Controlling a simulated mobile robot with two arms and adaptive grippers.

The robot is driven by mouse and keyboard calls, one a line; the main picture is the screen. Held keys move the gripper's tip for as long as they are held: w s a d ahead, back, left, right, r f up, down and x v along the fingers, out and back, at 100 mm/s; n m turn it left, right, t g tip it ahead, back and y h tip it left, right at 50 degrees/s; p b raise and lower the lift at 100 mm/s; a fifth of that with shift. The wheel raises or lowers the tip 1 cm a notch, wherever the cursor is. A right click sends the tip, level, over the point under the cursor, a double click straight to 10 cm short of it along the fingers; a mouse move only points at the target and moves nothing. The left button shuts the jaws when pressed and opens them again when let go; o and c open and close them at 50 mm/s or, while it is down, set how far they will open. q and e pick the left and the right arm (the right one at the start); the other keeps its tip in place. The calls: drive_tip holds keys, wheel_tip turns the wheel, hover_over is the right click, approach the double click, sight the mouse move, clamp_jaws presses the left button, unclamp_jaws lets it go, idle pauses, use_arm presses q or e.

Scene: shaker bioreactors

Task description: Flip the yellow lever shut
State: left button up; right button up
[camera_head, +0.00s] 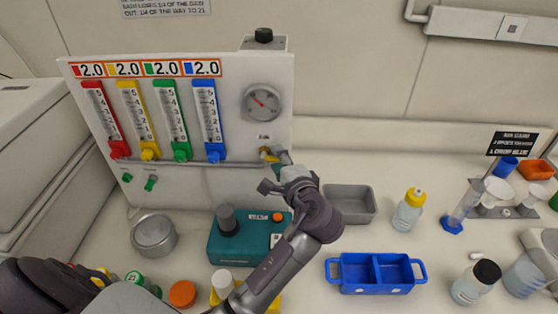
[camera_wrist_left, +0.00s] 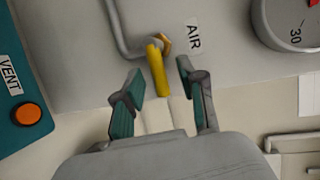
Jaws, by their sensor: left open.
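The yellow lever (camera_head: 266,153) sits low on the right side of the white gauge panel (camera_head: 225,95), below the round pressure gauge (camera_head: 262,103). In the left wrist view the lever (camera_wrist_left: 158,72) is on a brass fitting by the label AIR, with a grey pipe beside it. My left gripper (camera_head: 274,174) is at the panel, partly covering the lever in the head view. In the left wrist view its open fingers (camera_wrist_left: 160,78) are on either side of the lever's free end, with gaps visible on both sides.
A teal device (camera_head: 227,246) with a dark knob stands below the panel, left of my arm. A grey tray (camera_head: 351,201), a blue two-part bin (camera_head: 376,288) and a yellow-capped bottle (camera_head: 408,212) stand to the right. Four coloured flow meters line the panel's left side.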

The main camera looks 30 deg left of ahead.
use_arm(q)
drive_tip(key=v, duration=0.7)
drive_tip(key=shift+s+d, duration=0.15)
drive_tip(key=shift+d, duration=0.05)
